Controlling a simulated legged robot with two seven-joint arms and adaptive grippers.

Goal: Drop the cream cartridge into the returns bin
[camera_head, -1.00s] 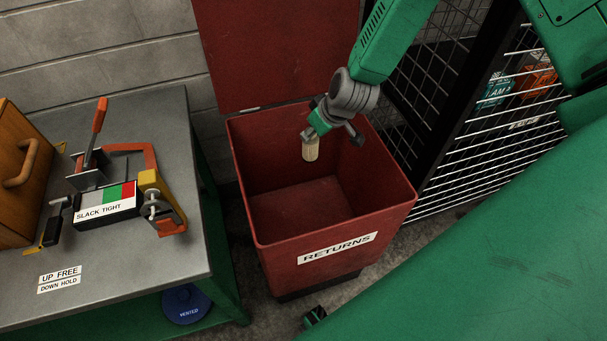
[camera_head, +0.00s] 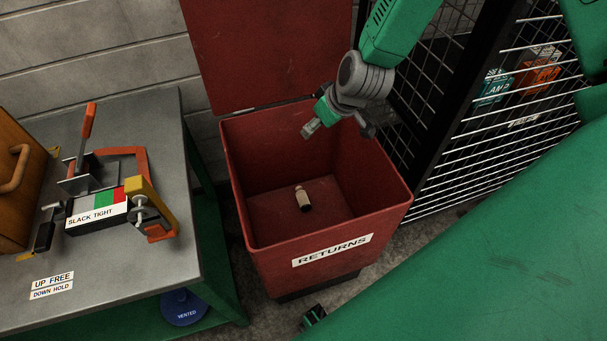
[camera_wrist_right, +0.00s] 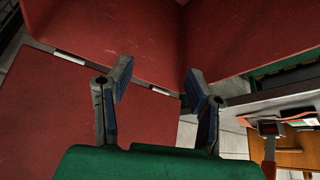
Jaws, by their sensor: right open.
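The cream cartridge (camera_head: 303,198) lies on the floor of the red returns bin (camera_head: 243,213), apart from any gripper. Its dark end points toward the bin's front. The bin's lid (camera_head: 268,50) stands open behind it. My right gripper (camera_head: 338,130) is above the back right part of the bin, over the cartridge's level and clear of it. In the right wrist view the fingers (camera_wrist_right: 155,100) are spread apart with nothing between them. The cartridge does not show in that view. My left gripper is not in view.
A grey workbench (camera_head: 125,265) with an orange-handled clamp fixture (camera_head: 105,195) and a wooden box (camera_head: 18,185) stands at left. A black wire cage (camera_head: 470,150) holding boxes stands close to the bin's right. A blue disc (camera_head: 183,307) marked VENTED sits under the bench.

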